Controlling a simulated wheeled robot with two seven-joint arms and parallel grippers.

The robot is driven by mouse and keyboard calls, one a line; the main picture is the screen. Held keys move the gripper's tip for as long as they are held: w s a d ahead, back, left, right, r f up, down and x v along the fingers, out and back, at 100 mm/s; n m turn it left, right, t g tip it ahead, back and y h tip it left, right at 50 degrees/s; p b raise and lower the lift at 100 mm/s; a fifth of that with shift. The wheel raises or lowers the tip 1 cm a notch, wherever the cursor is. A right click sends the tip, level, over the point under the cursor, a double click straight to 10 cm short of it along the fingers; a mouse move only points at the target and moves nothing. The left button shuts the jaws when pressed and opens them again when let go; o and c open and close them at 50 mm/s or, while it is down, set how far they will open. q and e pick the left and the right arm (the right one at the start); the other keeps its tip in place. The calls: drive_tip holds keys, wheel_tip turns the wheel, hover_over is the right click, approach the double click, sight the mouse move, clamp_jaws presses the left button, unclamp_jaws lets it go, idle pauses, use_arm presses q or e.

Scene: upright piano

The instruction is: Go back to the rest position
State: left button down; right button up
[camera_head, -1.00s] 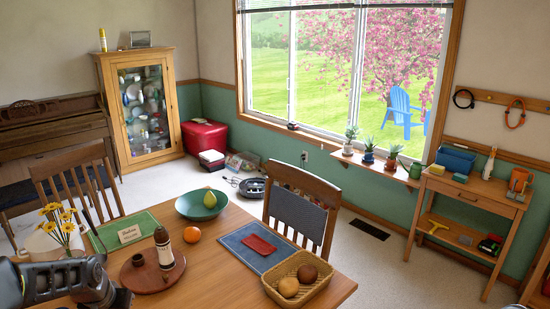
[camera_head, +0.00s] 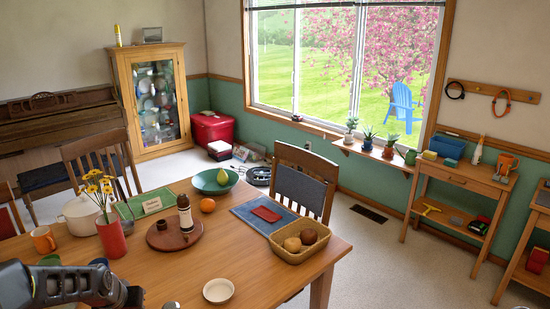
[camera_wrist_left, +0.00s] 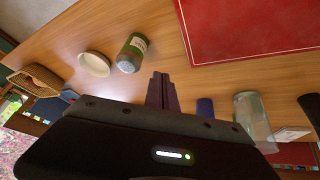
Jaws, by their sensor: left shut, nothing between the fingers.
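My left gripper (camera_wrist_left: 161,88) is shut and empty in the left wrist view, above the wooden table. A jar with a green label (camera_wrist_left: 132,52) and a pale dish (camera_wrist_left: 94,64) are on the table beyond its fingertips, to the left. In the head view my left arm crosses the bottom left corner, near the table's (camera_head: 150,268) near edge; its fingertips cannot be made out there. My right gripper is in neither view.
A red vase with yellow flowers (camera_head: 111,238), an orange mug (camera_head: 43,239), a bottle (camera_head: 185,214) on a round tray and a basket (camera_head: 297,254) stand on the table. A red mat (camera_wrist_left: 250,30), blue cup (camera_wrist_left: 205,108) and clear glass (camera_wrist_left: 252,118) show near my left gripper.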

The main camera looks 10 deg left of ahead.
use_arm(q)
drive_tip(key=d+f, duration=0.3)
drive_tip(key=d, duration=0.1)
drive_tip(key=d+f+h, duration=0.1)
drive_tip(key=d+f, duration=0.3)
drive_tip(key=s+d+f+h, duration=0.1)
drive_tip(key=d+f, duration=0.2)
drive_tip(key=d, duration=0.2)
drive_tip(key=shift+f+n, duration=0.3)
drive_tip(key=shift+f, duration=0.1)
drive_tip(key=s+d+f+m+g+h, duration=0.1)
drive_tip(key=s+d+f, duration=0.3)
drive_tip(key=s+d, duration=0.3)
drive_tip(key=s+d+f+g+h, duration=0.1)
drive_tip(key=s+d+f+g, duration=0.1)
drive_tip(key=s+d+f, duration=0.3)
drive_tip(key=s+d+f+m+g+h, duration=0.1)
drive_tip(key=s+d+f, duration=0.3)
drive_tip(key=s+d, duration=0.6)
drive_tip(key=d, duration=0.4)
drive_tip(key=shift+s+d+f+m+g, duration=0.2)
drive_tip(key=shift+s+f+m+g, duration=0.1)
drive_tip(key=shift+s+f+g, duration=0.1)
